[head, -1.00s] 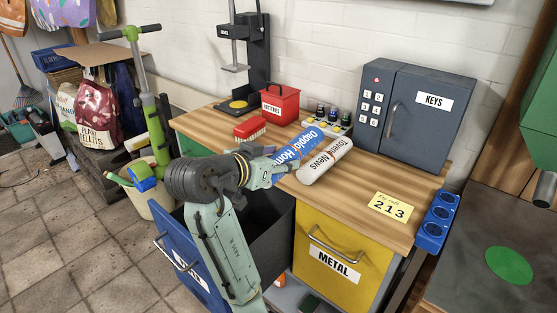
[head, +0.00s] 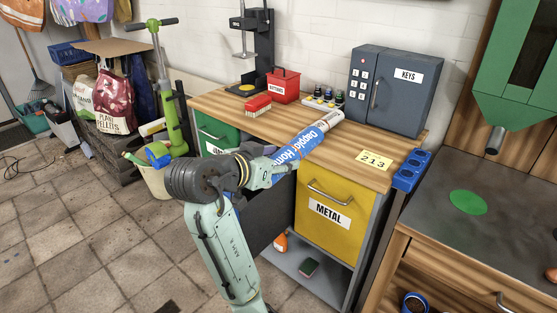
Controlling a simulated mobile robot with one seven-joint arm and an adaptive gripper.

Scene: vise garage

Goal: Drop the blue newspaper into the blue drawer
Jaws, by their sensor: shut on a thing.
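The blue newspaper (head: 303,145) is a rolled paper with white lettering. In the head view my gripper (head: 277,167) is shut on its near end, and the roll slants up and right from it, over the front part of the workbench. A white rolled newspaper (head: 331,119) shows just behind its far end; I cannot tell whether they touch.
The wooden workbench (head: 225,108) holds a red brush (head: 258,106), a red box (head: 285,86) and a grey key cabinet (head: 400,90). A yellow metal drawer (head: 331,212) and a green drawer (head: 216,138) are shut. A scooter (head: 172,120) stands at the left.

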